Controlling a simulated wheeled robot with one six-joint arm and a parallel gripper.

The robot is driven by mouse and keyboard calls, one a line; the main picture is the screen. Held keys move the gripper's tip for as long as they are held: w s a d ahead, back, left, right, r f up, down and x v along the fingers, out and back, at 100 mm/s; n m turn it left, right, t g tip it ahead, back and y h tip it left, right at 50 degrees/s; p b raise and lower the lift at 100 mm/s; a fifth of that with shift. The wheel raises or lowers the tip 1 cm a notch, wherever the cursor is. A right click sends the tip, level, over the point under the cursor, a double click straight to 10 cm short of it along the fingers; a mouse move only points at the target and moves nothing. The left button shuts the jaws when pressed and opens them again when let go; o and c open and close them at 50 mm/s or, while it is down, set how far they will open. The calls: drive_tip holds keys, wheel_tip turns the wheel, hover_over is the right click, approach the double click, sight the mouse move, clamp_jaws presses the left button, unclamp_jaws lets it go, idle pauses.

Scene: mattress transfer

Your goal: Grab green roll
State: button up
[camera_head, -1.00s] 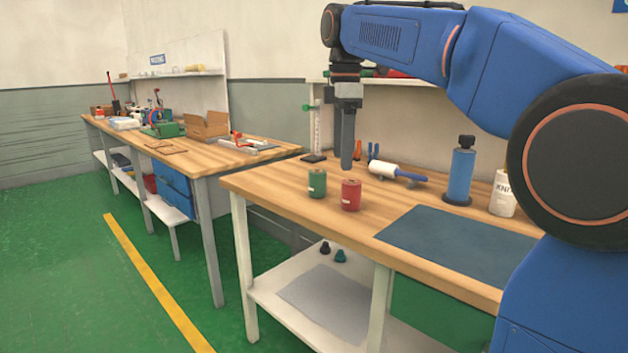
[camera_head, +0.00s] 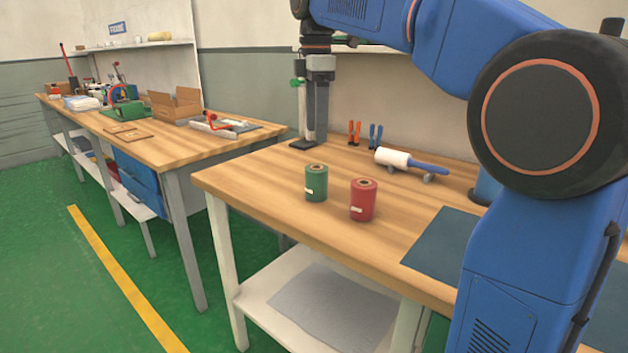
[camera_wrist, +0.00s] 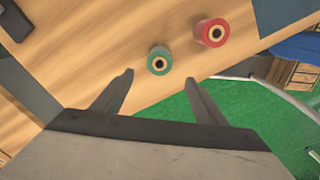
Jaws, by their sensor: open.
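The green roll (camera_head: 316,182) stands upright on the wooden workbench (camera_head: 260,180), near its left front edge. A red roll (camera_head: 363,199) stands upright just to its right, with a small gap between them. My gripper (camera_head: 317,128) hangs pointing down over the bench, behind and above the green roll in the head view. In the wrist view my gripper (camera_wrist: 158,88) is open and empty. There the green roll (camera_wrist: 159,62) shows from above, just beyond the fingertips and roughly centred between them. The red roll (camera_wrist: 212,33) lies farther up and right.
A white roller with a blue handle (camera_head: 408,162), orange and blue clamps (camera_head: 375,135) and a dark-based stand (camera_head: 303,143) are at the bench's back. A dark mat (camera_head: 440,245) lies to the right. Another bench (camera_head: 170,148) stands to the left.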

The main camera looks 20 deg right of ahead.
sight(316, 183)
wheel_tip(316, 183, down, 15)
drive_tip(key=shift+w+d+f, duration=0.1)
drive_tip(key=shift+f, duration=0.05)
drive_tip(key=c, duration=1.3)
